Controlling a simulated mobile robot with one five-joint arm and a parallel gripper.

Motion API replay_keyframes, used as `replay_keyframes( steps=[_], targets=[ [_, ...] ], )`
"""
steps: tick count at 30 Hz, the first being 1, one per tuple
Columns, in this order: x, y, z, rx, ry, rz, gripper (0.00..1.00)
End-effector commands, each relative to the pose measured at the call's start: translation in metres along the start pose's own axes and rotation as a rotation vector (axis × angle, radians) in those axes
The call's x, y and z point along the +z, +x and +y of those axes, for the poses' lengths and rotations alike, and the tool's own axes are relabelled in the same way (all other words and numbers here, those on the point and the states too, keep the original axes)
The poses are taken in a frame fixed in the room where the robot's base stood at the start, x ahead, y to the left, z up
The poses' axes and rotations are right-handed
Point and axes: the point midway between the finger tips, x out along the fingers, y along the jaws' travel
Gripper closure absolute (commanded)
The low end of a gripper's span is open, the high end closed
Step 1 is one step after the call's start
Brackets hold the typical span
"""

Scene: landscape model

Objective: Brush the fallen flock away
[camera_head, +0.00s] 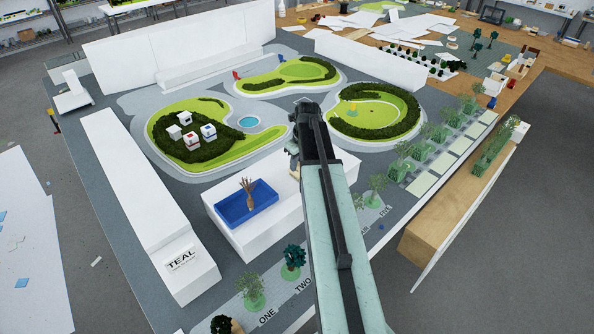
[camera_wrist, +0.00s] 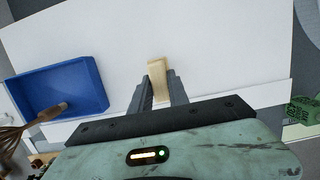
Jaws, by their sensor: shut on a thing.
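My gripper (camera_wrist: 156,88) is shut on a pale wooden-looking piece (camera_wrist: 157,67), perhaps a brush or its handle, above a white block top (camera_wrist: 215,45). In the head view my gripper (camera_head: 294,158) is mostly hidden behind my arm, at the back right of that white block (camera_head: 285,213). A blue tray (camera_head: 228,216) sits on the block, left of my gripper. A brown whisk-like bundle (camera_head: 248,190) with a handle stands in or leans over the tray; it also shows in the wrist view (camera_wrist: 14,137). I cannot make out loose flock on the white top.
Green model mounds (camera_head: 250,148) with dark green cover and small white boxes (camera_head: 190,138) lie beyond the block. A long white block marked TEAL (camera_head: 140,200) stands left. Small model trees (camera_head: 292,257) line the front. A wooden-sided planter (camera_head: 455,210) stands right.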

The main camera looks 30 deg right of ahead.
Motion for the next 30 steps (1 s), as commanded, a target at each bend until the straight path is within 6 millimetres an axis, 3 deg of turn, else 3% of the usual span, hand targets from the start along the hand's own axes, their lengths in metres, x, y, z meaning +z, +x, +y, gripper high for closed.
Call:
replay_keyframes(
  steps=[18,30],
  targets=[
    [0.011,-0.057,0.000,0.000,0.000,0.000,1.00],
    [0.011,-0.058,-0.001,0.000,0.001,0.000,1.00]
  ],
)
